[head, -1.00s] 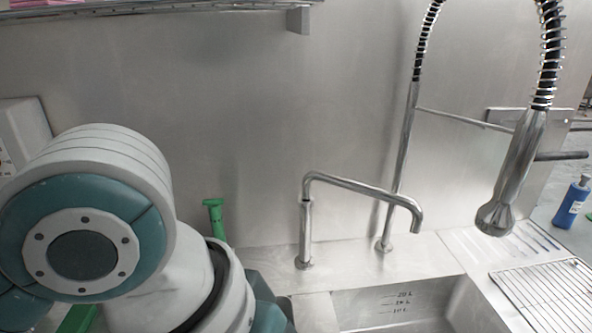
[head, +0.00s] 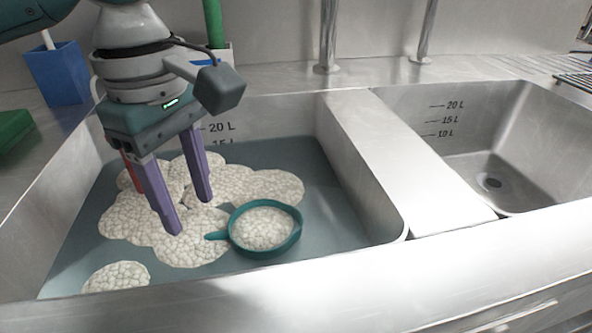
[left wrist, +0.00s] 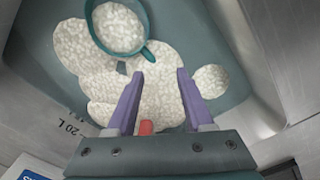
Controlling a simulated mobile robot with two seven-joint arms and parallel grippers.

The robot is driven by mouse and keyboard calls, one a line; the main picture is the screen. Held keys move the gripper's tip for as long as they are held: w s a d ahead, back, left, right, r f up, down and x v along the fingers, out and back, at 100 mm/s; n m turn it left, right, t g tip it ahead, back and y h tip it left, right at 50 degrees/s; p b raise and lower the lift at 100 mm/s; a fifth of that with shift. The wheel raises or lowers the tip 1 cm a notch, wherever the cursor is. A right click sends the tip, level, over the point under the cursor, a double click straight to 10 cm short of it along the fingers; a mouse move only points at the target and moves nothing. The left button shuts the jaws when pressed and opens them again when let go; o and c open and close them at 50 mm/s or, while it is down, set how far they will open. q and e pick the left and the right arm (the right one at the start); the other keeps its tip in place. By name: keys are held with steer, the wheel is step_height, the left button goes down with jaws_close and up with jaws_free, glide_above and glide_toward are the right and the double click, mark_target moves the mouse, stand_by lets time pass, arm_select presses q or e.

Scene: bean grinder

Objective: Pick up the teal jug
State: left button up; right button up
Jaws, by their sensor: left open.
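The teal jug (head: 262,252) is a round vessel with a short handle on its left side. It sits in the left sink basin among white foam, and white foam shows inside its rim. The jug (left wrist: 149,32) also shows at the top of the left wrist view, its handle pointing down towards my fingers. My left gripper (head: 188,213) has two purple fingers pointing down, open, left of the handle and apart from it. My right gripper is not in view.
The left basin (head: 345,180) holds grey-teal water with foam patches (head: 118,277). A red object (head: 130,172) is partly hidden behind my gripper. The divider (head: 410,150) separates the empty right basin (head: 465,150). A blue container (head: 58,75) stands at the back left.

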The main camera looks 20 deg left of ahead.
mark_target(202, 240)
arm_select(q)
steer(key=shift+n, duration=0.3)
steer(key=f, duration=0.1)
steer(key=f+b, duration=0.1)
steer(key=f, duration=0.1)
steer(key=f+b, duration=0.1)
steer(key=f, duration=0.1)
steer(key=shift+w+a+f, duration=0.1)
steer(key=shift+a, duration=0.15)
steer(key=f+b, duration=0.1)
steer(key=f, duration=0.2)
steer(key=f+b, duration=0.1)
steer(key=shift+w+f+b, duration=0.3)
steer(key=shift+f+b, duration=0.05)
steer(key=shift+f, duration=0.3)
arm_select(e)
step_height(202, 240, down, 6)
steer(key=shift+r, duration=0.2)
arm_select(q)
jaws_close()
